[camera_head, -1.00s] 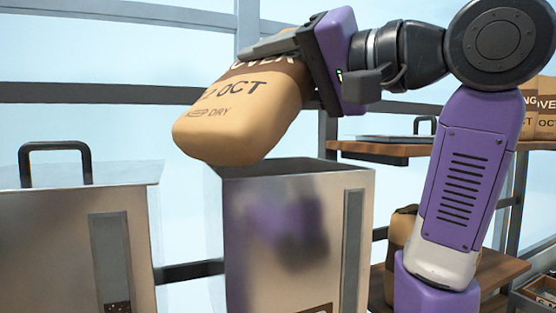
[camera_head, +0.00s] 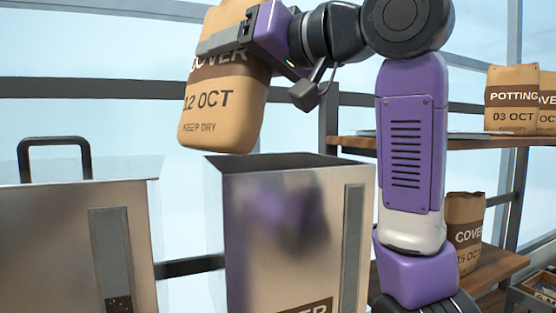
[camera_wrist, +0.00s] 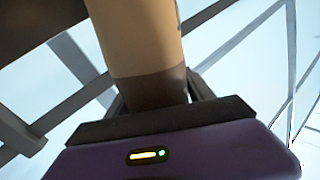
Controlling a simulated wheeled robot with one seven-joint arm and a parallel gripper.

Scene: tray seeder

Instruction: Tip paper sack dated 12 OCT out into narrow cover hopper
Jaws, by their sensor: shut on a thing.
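My gripper (camera_head: 236,42) is shut on the paper sack (camera_head: 222,120) printed COVER, 12 OCT, KEEP DRY. The sack is nearly upright with a slight lean, bottom end down, its top cut off by the picture's upper edge. It hangs just above the back left of the narrow metal hopper (camera_head: 275,200), whose top is open and dark inside. A printed label at its base ends in "ER". In the wrist view the sack (camera_wrist: 140,40) sits between the jaws (camera_wrist: 160,105). Its mouth is not visible, and the hopper's contents are hidden.
A wider metal hopper (camera_head: 50,230) with a black-handled lid (camera_head: 90,171) stands at left. Right shelves hold a POTTING 03 OCT sack (camera_head: 512,88), another sack beside it, and a COVER 15 OCT sack (camera_head: 465,215) lower down.

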